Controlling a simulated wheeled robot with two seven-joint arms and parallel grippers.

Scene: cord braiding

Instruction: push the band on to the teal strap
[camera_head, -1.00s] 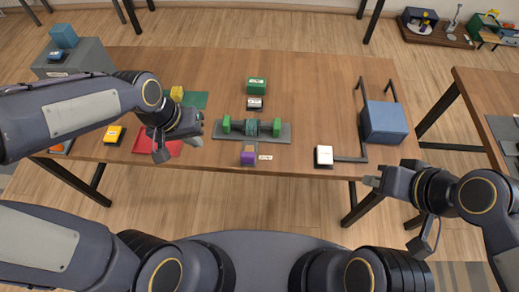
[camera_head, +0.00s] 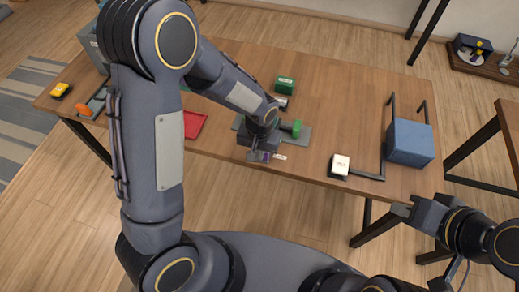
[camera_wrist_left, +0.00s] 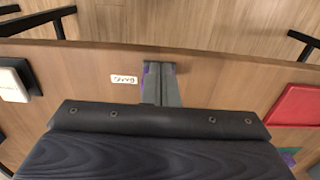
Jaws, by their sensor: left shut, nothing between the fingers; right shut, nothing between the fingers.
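My left gripper (camera_head: 260,157) is over the front of the table at the grey fixture plate (camera_head: 305,139). It is shut with nothing between its fingers, and its tips are at a small purple block (camera_head: 266,156). In the left wrist view purple (camera_wrist_left: 147,70) shows beside the shut fingers (camera_wrist_left: 160,72); I cannot tell whether they touch. A green end block (camera_head: 296,129) shows on the plate's right. The plate's middle is hidden by my left arm, and I cannot make out the band or the teal strap. My right gripper (camera_head: 401,211) is shut and empty, off the table's front edge.
A small white label (camera_head: 280,157) lies beside the purple block. A green box (camera_head: 285,85) stands behind the plate, a white-topped block (camera_head: 340,165) to its right. A blue box (camera_head: 410,142) by a dark frame is further right. A red tray (camera_head: 194,124) lies left.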

